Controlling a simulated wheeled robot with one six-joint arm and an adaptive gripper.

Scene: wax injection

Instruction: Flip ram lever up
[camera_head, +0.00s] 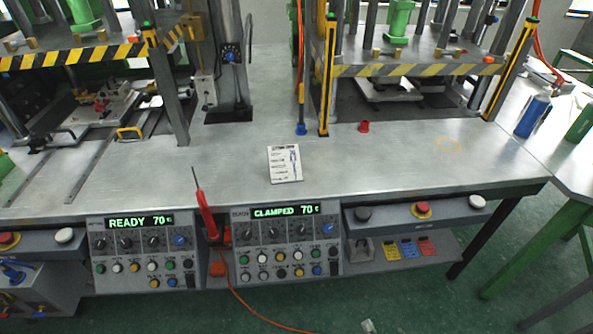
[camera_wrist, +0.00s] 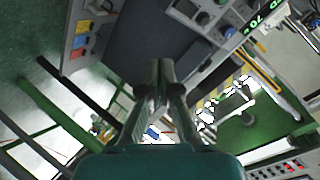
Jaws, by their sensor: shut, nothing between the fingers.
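I cannot tell for certain which part is the ram lever. In the head view, a small grey box with a short toggle (camera_head: 203,88) is on the left press's right column. Beside it is a dark panel with a blue knob (camera_head: 231,55). My gripper (camera_wrist: 160,72) is in the wrist view only, its fingers together and empty. It points toward the front panels of the bench, seen tilted. No finger visibly touches a lever.
Two control panels read READY (camera_head: 133,222) and CLAMPED (camera_head: 285,211). A red-handled tool (camera_head: 206,214) hangs between them. A white card (camera_head: 285,164) stands on the mostly clear metal bench (camera_head: 400,165). Striped guards (camera_head: 420,70) cross the presses. A blue bottle (camera_head: 533,116) stands right.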

